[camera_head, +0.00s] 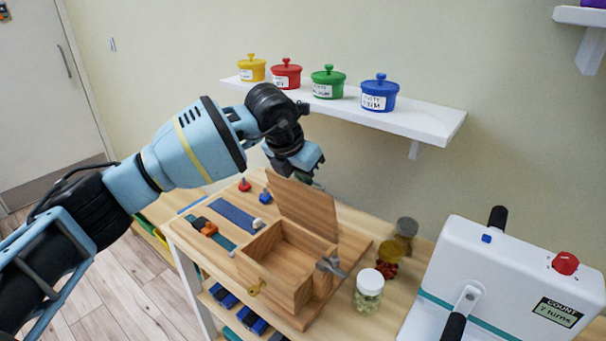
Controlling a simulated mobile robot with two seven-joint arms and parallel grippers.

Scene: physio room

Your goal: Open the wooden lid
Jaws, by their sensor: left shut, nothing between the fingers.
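The wooden box (272,283) stands on a wooden board on the table, and I see into its open compartment. Its wooden lid (306,208) stands raised, roughly upright, at the back of the box. My left gripper (314,181) is shut and empty, just above and behind the lid's upper edge. I cannot tell whether it touches the lid. A brass-coloured piece (256,289) is on the box's front, and a grey metal piece (331,266) is at its right side. My right gripper is not in view.
Jars (369,289) stand right of the box, beside a white device (500,285) with handles. Coloured pots (379,93) sit on a white wall shelf (425,121) above. A blue strip (236,216) and small knobbed items lie left of the box.

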